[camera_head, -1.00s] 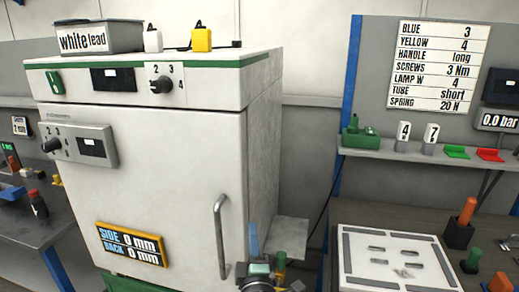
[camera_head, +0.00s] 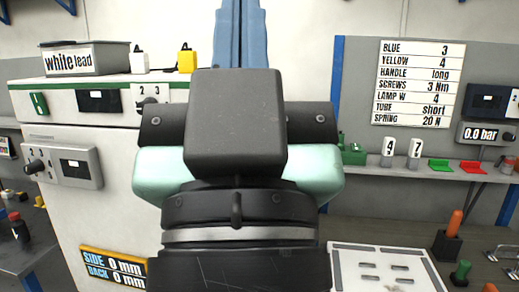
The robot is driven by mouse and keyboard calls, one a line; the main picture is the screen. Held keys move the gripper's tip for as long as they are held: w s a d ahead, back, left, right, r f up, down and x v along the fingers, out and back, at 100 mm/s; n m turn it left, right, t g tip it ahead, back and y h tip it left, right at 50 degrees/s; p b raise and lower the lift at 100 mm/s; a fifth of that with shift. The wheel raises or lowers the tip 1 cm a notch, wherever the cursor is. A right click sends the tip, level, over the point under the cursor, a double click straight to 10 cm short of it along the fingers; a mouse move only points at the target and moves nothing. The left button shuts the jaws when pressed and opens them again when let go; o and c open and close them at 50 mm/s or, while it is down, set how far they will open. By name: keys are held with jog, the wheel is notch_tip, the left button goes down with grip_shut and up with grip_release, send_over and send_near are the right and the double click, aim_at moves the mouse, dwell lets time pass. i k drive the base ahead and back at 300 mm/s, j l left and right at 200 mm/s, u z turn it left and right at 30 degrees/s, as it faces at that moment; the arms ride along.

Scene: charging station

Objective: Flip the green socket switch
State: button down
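A small green switch (camera_head: 39,103) sits at the upper left of the white cabinet's (camera_head: 60,220) front panel, left of a dark display. A green device (camera_head: 354,155) stands on the right shelf. I cannot tell which of these is the green socket switch, or how either is set. My gripper (camera_head: 240,25) fills the middle of the view, pointing up, with a dark block in front of a mint-green body. Its blue fingers lie side by side. Their tips are cut off by the top edge, so I cannot tell whether they are open. The gripper is apart from the green switch.
A dial (camera_head: 150,102) is partly hidden behind my gripper. A "white lead" box (camera_head: 85,60), a white plug-like item (camera_head: 139,62) and a yellow one (camera_head: 187,60) stand on the cabinet. A shelf (camera_head: 400,167) at right holds small items. A white plate (camera_head: 385,258) lies below it.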

aim_at(355, 147)
jog(key=i+l, duration=1)
jog(key=i, duration=0.25)
jog(key=i+l, duration=0.45)
jog(key=i, duration=0.15)
jog(key=l+z, duration=0.05)
